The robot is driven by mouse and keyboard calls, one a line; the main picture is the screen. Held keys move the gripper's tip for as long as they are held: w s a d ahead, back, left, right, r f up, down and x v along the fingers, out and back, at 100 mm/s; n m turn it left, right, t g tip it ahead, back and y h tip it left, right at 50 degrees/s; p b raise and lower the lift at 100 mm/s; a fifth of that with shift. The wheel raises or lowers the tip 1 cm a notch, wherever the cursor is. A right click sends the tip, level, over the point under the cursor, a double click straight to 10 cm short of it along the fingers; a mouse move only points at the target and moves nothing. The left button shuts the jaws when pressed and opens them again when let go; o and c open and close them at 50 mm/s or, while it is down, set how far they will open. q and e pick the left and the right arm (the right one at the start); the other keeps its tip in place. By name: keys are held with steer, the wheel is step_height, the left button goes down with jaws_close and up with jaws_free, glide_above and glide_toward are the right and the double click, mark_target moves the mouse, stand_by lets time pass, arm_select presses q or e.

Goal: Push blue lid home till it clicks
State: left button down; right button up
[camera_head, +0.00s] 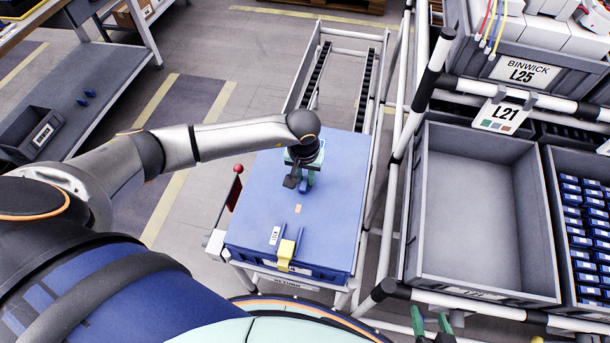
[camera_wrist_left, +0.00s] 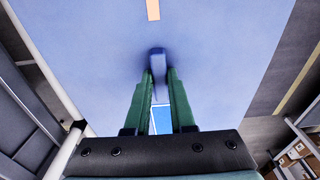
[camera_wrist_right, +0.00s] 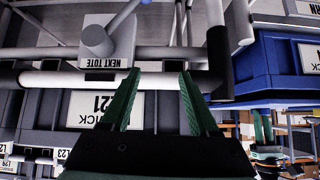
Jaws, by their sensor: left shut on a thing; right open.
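The blue lid (camera_head: 335,190) lies over a blue tote (camera_head: 290,268) on a roller stand. It covers the top, and I cannot tell whether it is fully seated. A yellow latch (camera_head: 287,250) sits at its front edge, between two raised blue ribs. My left gripper (camera_head: 303,186) points down at the lid's middle, shut on a small blue handle (camera_wrist_left: 157,62) that rises from the lid. The handle's base shows in the left wrist view. My right gripper (camera_head: 432,320) is open and empty at the bottom edge, well right of the lid; its green fingers stand apart in the right wrist view (camera_wrist_right: 157,82).
An empty grey bin (camera_head: 480,210) labelled L21 stands on the rack at right, beside a bin of blue parts (camera_head: 585,220). A red-knobbed lever (camera_head: 236,185) stands left of the tote. Empty roller tracks (camera_head: 318,75) run behind. A grey bench (camera_head: 90,100) is at left.

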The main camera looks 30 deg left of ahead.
arm_select(q)
steer(key=shift+f+b, duration=0.75)
steer(key=shift+b, duration=0.55)
stand_by(1.8)
steer(key=c, duration=0.7)
jaws_free()
steer(key=r, duration=0.4)
steer(key=s+r, duration=0.1)
steer(key=r, duration=0.7)
steer(key=shift+s+d+r, duration=0.15)
steer(key=shift+r, duration=0.05)
